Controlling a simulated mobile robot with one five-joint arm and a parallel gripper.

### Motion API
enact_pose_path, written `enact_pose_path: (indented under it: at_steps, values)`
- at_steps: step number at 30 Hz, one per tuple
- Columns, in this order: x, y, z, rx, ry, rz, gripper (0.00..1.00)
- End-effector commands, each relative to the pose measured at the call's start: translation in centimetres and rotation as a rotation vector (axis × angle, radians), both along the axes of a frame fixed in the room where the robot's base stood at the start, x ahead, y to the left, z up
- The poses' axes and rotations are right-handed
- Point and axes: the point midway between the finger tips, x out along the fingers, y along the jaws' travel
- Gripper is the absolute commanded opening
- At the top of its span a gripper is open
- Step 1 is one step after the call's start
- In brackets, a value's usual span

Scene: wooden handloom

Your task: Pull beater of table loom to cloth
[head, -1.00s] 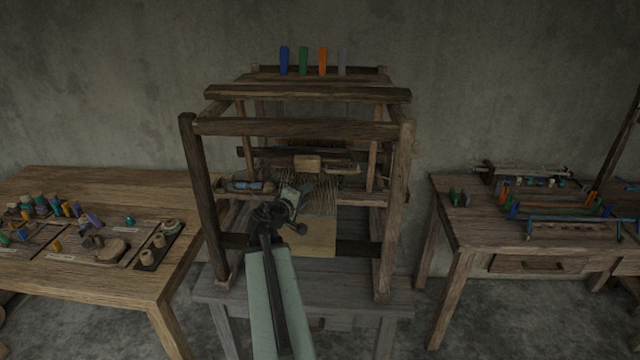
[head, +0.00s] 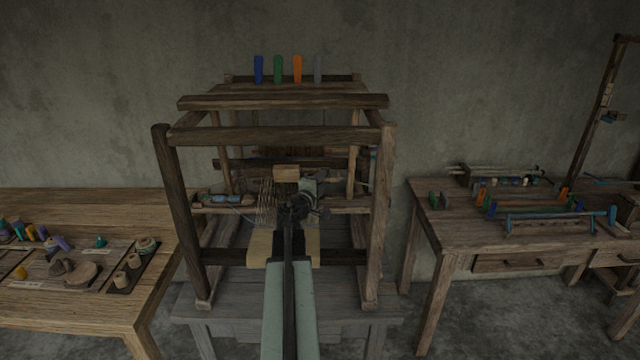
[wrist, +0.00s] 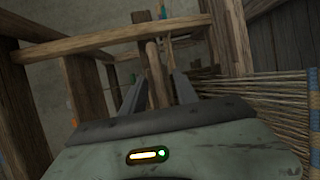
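The table loom (head: 280,135) stands ahead, an open wooden frame. Inside it, a light wooden block (head: 286,173) sits by the dark crossbars; I cannot tell for sure whether it belongs to the beater. Pale cloth (head: 260,246) lies at the front, with warp threads (head: 267,203) behind it, also in the wrist view (wrist: 270,110).
Loom posts (head: 380,220) and the top beam (head: 275,134) surround my arm. A boat-shaped shuttle (head: 222,200) lies at the loom's left. Tables stand left (head: 110,305) and right (head: 450,232), with small items on them. Bare floor shows between loom and right table.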

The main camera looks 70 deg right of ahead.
Motion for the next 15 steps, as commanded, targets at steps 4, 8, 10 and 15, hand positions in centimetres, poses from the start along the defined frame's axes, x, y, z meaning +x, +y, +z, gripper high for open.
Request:
enact_pose_path:
  at_steps: [4, 8, 10, 15]
  values:
    - [0.01, 0.01, 0.00, 0.000, 0.000, 0.001, 0.36]
    - [0.04, 0.03, 0.00, 0.000, 0.000, 0.001, 0.14]
    - [0.05, 0.04, 0.00, 0.000, 0.000, 0.001, 0.00]
    - [0.08, 0.06, -0.01, 0.000, 0.000, 0.001, 0.00]
